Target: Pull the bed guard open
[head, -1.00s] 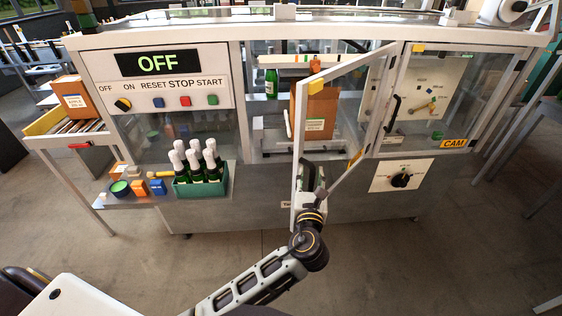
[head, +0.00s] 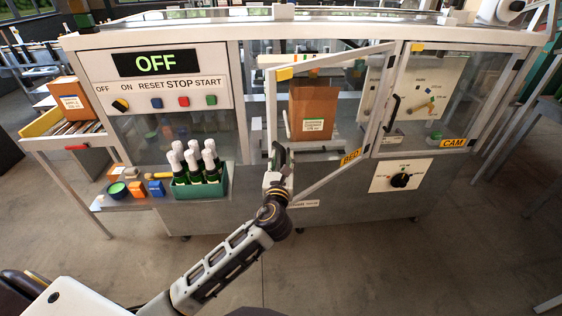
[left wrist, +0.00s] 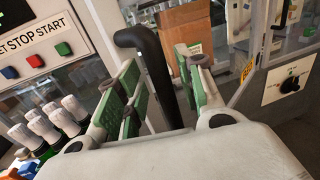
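The bed guard (head: 328,180) is a pale-framed clear door with a yellow BED label, hinged at its right side. It stands partly open, its left edge swung out toward me. Its black upright handle shows large in the left wrist view (left wrist: 154,70). My left gripper (head: 277,160) is at the guard's free edge. My right gripper is not in view.
Behind the guard stands a brown carton (head: 313,108). Left of it, a green crate (head: 200,191) of white-topped bottles and small blocks stand on a shelf (head: 118,203). The panel display (head: 157,63) reads OFF. The CAM guard (head: 435,95) is at right. The floor in front is clear.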

